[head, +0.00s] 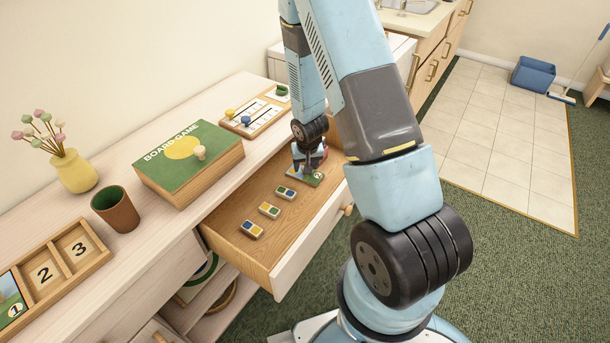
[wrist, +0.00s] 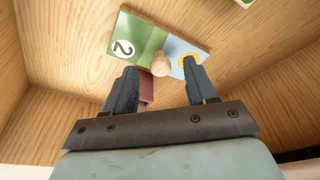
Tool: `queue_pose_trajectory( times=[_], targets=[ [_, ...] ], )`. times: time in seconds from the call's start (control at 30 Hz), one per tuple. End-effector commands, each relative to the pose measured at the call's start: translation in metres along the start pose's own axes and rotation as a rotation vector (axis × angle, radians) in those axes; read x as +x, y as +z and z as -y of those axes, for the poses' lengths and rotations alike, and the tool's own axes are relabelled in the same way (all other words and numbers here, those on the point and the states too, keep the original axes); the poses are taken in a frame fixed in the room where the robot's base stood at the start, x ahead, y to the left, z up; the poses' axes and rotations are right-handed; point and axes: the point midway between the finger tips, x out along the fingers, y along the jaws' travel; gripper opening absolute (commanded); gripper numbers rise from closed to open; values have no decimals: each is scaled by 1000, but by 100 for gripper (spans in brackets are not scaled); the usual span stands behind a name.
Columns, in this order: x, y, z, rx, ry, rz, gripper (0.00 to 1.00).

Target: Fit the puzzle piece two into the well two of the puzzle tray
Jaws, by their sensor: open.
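Puzzle piece two (wrist: 135,28) is a flat green and blue tile marked 2, with a pale wooden knob (wrist: 162,63). It lies in the open drawer and shows partly behind my gripper in the head view (head: 318,178). My gripper (wrist: 160,74) is open, its fingers on either side near the knob; I cannot tell whether they touch it. The puzzle tray (head: 62,285) sits on the cabinet top at the lower left. Its well two (head: 44,273) is empty and marked 2.
Several small domino-like tiles (head: 269,210) lie in the drawer (head: 225,238). The drawer walls surround my gripper.

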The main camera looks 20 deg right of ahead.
Motion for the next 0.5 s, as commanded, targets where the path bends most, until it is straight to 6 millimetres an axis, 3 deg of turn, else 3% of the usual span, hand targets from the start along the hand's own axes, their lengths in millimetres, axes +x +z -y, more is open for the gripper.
queue_pose_trajectory(
  times=[0.2,0.5],
  targets=[
    [21,0,0,-1,0,1,56],
    [25,-1,0,0,0,-1,56]
  ],
)
